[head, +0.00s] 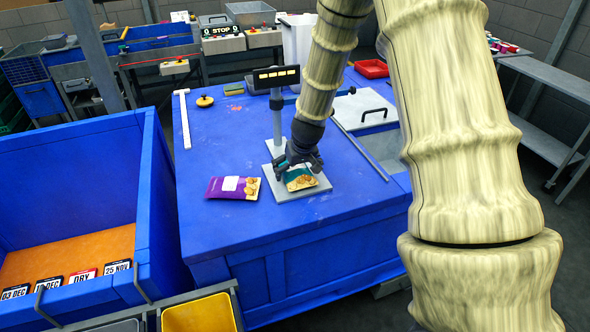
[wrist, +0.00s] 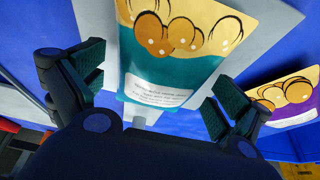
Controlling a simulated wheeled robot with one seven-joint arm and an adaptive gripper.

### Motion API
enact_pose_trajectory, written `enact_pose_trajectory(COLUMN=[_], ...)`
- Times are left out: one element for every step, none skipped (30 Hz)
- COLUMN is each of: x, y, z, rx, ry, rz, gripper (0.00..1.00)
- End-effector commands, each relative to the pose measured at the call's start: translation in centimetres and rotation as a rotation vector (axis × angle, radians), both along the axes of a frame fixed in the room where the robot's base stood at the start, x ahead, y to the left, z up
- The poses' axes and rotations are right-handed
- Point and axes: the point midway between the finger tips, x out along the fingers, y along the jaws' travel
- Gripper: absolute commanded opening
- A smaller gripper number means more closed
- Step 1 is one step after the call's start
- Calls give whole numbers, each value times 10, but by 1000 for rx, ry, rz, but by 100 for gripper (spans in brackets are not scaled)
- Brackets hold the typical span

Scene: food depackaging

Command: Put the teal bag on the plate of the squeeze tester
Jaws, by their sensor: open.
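The teal bag (head: 300,180), with a cream part showing round brown food, lies on the grey plate (head: 311,190) of the squeeze tester (head: 277,118). In the wrist view the teal bag (wrist: 170,75) lies between my spread fingers, with its white label toward me. My gripper (head: 299,163) is just above the bag and hides part of it in the head view. The gripper (wrist: 150,95) is open, with a gap between each finger and the bag's sides. Whether the bag touches the plate all over is hidden.
A purple bag (head: 233,187) lies on the blue table just left of the plate. It also shows in the wrist view (wrist: 285,98). A blue bin (head: 161,210) with date cards stands at the left. A yellow tub (head: 199,314) is at the front. The table's left side is mostly clear.

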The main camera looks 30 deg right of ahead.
Motion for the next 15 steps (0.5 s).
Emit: enact_pose_trajectory(x=[0,0,0,0,0,-1,-2,-3,-5,-6,-8,-10,-11,-12,-14], y=[0,0,0,0,0,1,1,1,1,1,2,2,2,3,4], z=[1,2,4,5,6,8,10,13,17,20,23,28,31,35,40], rx=[0,0,0,0,0,-1,-1,-1,-2,-2,-2,-2,-2,-2,-2], ry=[0,0,-1,-1,-1,-2,-2,-2,-2,-3,-2,-2,-3,-3,-3], rz=[0,0,0,0,0,1,1,2,1,1,1,1,1,1,1], gripper=[100,100,100,100,100,100,100,100,100,100,100,100,100,100,100])
